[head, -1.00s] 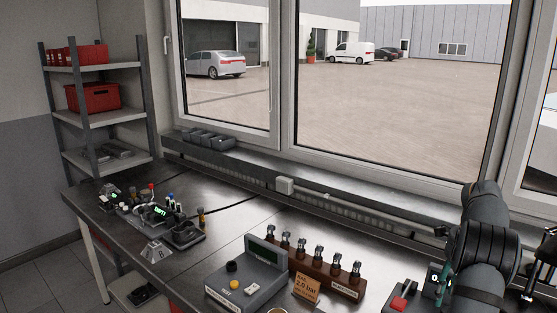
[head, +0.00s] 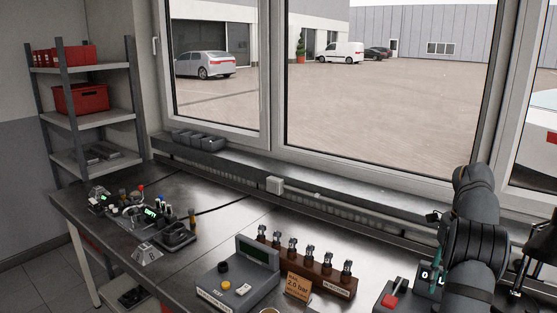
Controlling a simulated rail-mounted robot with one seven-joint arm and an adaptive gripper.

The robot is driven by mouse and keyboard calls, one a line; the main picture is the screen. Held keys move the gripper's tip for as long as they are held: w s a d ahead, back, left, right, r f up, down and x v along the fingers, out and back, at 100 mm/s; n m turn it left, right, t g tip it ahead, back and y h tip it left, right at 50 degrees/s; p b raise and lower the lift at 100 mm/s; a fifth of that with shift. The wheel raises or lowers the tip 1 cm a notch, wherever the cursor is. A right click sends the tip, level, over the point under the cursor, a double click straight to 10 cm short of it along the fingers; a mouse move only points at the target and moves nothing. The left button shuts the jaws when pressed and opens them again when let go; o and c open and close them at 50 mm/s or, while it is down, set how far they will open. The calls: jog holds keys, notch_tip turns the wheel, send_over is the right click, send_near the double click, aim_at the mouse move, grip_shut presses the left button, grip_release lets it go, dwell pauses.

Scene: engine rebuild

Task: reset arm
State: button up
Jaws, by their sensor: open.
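My arm (head: 472,245) rises at the right edge as thick dark grey links, bent at the top in front of the window sill. My gripper's jaws cannot be made out; the arm's end seems hidden behind its own links or outside the picture. A small dark part (head: 432,217) shows just left of the arm, too small to identify. No object can be seen held by the arm.
The workbench (head: 180,270) carries a test box (head: 240,270) with a screen, a wooden rack (head: 325,280) of several injectors, an orange sign (head: 298,286), and a red-button box (head: 393,300) near my arm. Several small parts (head: 150,215) stand at left. Shelves (head: 90,120) stand behind.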

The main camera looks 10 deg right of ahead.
notch_tip(320, 180, down, 8)
jog(key=shift+r, duration=0.25)
jog(key=shift+r+n+p, duration=0.15)
jog(key=shift+n+p, duration=0.25)
jog(key=shift+n, duration=0.2)
jog(key=n+p, duration=0.1)
jog(key=n, duration=0.2)
jog(key=n+p, duration=0.2)
jog(key=n, duration=0.3)
jog(key=shift+r+p, duration=0.15)
jog(key=shift+p, duration=0.2)
jog(key=n+p, duration=0.4)
jog(key=n, duration=0.1)
jog(key=shift+s+n, duration=0.1)
jog(key=shift+n, duration=0.3)
jog(key=shift+f+n+p, duration=0.15)
jog(key=shift+n+p, duration=0.4)
jog(key=shift+n, duration=0.2)
jog(key=shift+f+n+p, duration=0.15)
jog(key=shift+n+p, duration=0.35)
jog(key=shift+n, duration=0.25)
